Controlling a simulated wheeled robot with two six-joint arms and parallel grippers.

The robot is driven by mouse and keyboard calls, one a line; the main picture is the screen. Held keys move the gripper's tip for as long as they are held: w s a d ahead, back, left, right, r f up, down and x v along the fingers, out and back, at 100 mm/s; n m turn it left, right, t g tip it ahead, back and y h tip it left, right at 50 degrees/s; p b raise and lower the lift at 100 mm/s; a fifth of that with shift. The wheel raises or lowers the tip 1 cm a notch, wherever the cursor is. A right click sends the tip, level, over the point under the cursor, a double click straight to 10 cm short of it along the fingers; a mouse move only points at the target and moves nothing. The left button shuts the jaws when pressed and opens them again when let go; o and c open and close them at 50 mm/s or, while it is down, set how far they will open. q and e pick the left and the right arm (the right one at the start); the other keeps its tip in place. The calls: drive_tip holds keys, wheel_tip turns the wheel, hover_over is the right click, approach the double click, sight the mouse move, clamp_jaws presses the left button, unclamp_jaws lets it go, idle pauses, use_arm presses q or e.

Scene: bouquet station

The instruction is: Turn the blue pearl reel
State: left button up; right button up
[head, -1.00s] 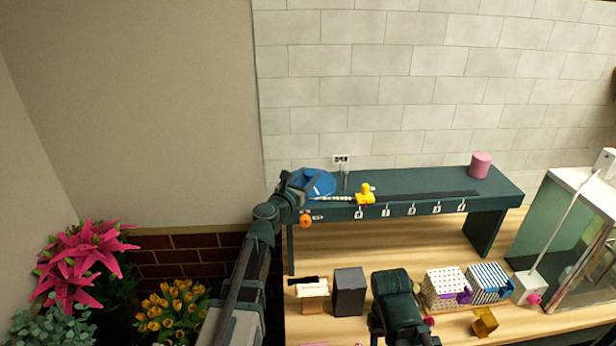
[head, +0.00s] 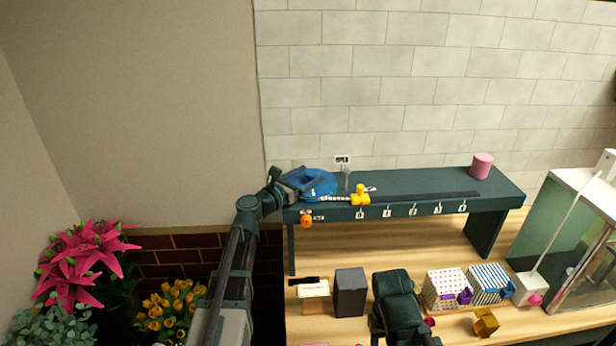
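The blue pearl reel (head: 318,183) lies at the left end of the dark green raised shelf. A string of pale pearls (head: 335,198) runs from it to the right, to a yellow piece (head: 360,196) on the shelf. My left gripper (head: 290,184) is at the reel's left edge, close to it or touching. Its fingers are small and partly hidden, so I cannot tell whether they are open or shut. My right arm shows at the bottom centre, in front of the shelf, but its fingertips are not visible.
An orange knob (head: 306,221) sits on the shelf's front left, with several white tags along the front edge. A pink cylinder (head: 481,165) stands at the shelf's right end. Below are a dark grey box (head: 350,292), a dotted box (head: 441,290) and a striped box (head: 488,284).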

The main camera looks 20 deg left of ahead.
use_arm(q)
drive_tip(key=v, duration=1.4)
idle(0.4)
